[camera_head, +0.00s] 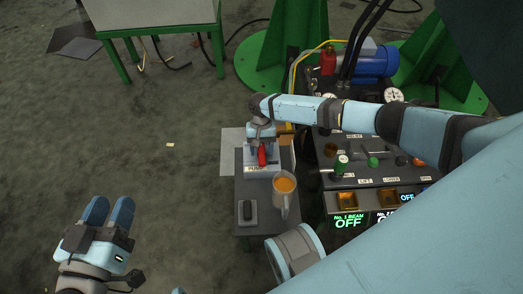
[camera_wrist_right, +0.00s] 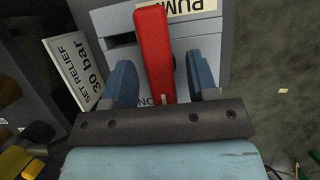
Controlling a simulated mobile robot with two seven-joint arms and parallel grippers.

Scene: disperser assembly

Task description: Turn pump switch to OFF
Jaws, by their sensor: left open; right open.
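The red pump switch handle (camera_wrist_right: 153,45) stands on a grey switch box (camera_wrist_right: 215,45) with a label reading "PUM", partly cut off. Lettering like "ON" shows at the handle's near end, partly covered. My right gripper (camera_wrist_right: 163,78) is open, with one blue finger on each side of the handle; I cannot tell if either touches it. In the head view the red handle (camera_head: 262,155) shows just below my right gripper (camera_head: 261,138). My left gripper (camera_head: 109,212) is empty, away from the switch over the floor at lower left.
An orange-filled mug (camera_head: 284,186) and a dark small device (camera_head: 247,212) are on the narrow side table (camera_head: 262,217). The control panel (camera_head: 360,180) with levers and gauges is to the right. A "SET RELIEF 30 bar" card (camera_wrist_right: 80,72) lies beside the box.

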